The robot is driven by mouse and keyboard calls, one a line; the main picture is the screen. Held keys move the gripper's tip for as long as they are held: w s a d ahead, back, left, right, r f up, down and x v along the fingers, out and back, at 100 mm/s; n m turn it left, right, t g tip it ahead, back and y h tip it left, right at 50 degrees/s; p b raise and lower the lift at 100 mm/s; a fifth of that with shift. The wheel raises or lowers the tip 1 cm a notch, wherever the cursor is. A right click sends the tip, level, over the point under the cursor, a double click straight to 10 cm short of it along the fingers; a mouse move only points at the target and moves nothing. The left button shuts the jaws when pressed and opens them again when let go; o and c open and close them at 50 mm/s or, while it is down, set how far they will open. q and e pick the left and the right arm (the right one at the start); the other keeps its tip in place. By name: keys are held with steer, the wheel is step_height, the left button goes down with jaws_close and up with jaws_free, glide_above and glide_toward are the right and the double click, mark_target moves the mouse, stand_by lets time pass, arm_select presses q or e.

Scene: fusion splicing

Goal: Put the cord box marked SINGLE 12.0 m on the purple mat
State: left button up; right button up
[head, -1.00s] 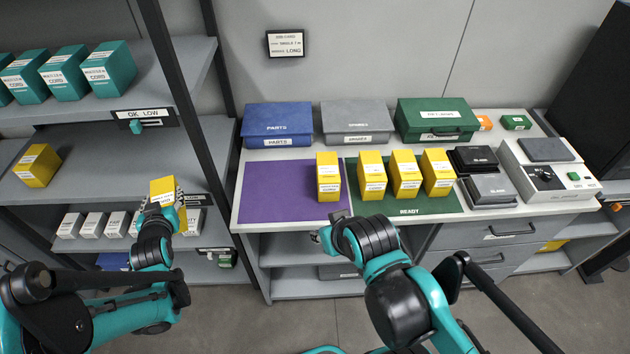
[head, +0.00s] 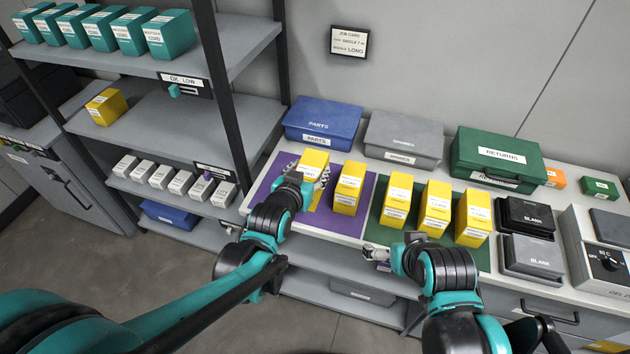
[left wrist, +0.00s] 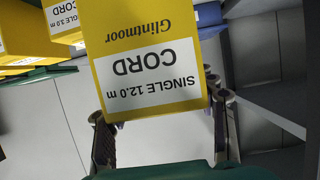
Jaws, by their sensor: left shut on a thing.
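A yellow cord box (head: 316,162) is held in my left gripper (head: 309,184), over the left part of the purple mat (head: 268,195). In the left wrist view its label reads SINGLE 12.0 m, upside down, on the cord box (left wrist: 150,75) between the fingers. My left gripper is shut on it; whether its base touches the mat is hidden. Another yellow box (head: 348,188) stands on the mat just to its right. My right gripper (head: 376,252) is in front of the table edge; its jaw opening is unclear.
Three yellow boxes stand on the green mat (head: 385,232). Blue, grey and green cases line the back, including the RETURNS case (head: 500,157). The shelf rack (head: 170,110) on the left holds teal boxes, white boxes and one yellow box (head: 105,106).

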arm_select(q)
steer(key=shift+w+d+f+b, duration=0.2)
steer(key=shift+w+f+b, duration=0.65)
steer(key=shift+w+f, duration=0.55)
steer(key=shift+w+d+f+b, duration=0.25)
steer(key=shift+w+f+b, duration=0.55)
steer(key=shift+w+f, duration=0.55)
steer(key=shift+w+d+f+b, duration=0.2)
steer(key=shift+w+f+b, duration=0.8)
steer(key=shift+f, duration=0.6)
steer(key=shift+w+f, duration=0.1)
steer(key=shift+f, duration=0.15)
steer(key=o, duration=1.3)
